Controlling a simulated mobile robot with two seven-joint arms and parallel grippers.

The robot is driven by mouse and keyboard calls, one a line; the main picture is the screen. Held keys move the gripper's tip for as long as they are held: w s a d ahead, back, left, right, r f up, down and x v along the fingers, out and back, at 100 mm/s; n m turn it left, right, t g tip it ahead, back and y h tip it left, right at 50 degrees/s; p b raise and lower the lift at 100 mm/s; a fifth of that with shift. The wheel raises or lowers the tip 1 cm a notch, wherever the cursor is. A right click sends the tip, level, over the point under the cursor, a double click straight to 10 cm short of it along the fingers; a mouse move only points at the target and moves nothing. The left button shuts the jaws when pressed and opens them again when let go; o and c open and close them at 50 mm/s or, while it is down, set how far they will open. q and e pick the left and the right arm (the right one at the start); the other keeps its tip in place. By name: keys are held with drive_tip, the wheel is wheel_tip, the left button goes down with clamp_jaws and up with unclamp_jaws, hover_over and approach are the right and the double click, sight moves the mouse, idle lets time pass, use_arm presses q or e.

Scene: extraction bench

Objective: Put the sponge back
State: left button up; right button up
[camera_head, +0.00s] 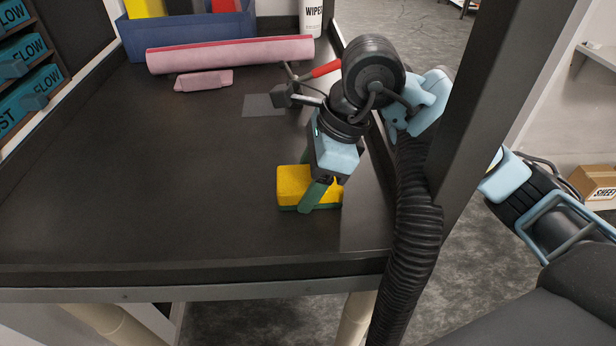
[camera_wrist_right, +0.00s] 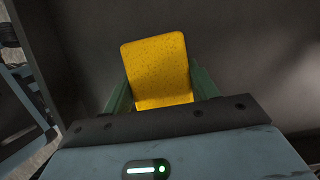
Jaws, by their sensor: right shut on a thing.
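The sponge (camera_head: 293,184) is a yellow block with a green underside, near the front right of the dark bench top. My right gripper (camera_head: 318,194) comes down over its right part, with a green finger across the near side. In the right wrist view the yellow face of the sponge (camera_wrist_right: 156,70) lies between the two green fingers (camera_wrist_right: 158,92), which are shut on it. It looks on or just above the bench; I cannot tell which. My left gripper is out of view.
A blue bin (camera_head: 190,38) with colored items stands at the back, beside a wipes canister (camera_head: 312,18). A pink roll (camera_head: 230,54) and a smaller pink piece (camera_head: 204,80) lie before it. A grey patch (camera_head: 264,105) and a red-handled tool (camera_head: 324,69) are nearby. A dark post (camera_head: 490,90) rises at right.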

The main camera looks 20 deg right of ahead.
drive_tip(key=shift+f, duration=0.1)
drive_tip(key=o, duration=0.9)
drive_tip(key=shift+o, duration=0.2)
drive_tip(key=shift+r, duration=0.2)
drive_tip(key=v, duration=1.1)
drive_tip(key=shift+r, duration=0.4)
drive_tip(key=shift+s+d, duration=0.1)
drive_tip(key=shift+d, duration=0.05)
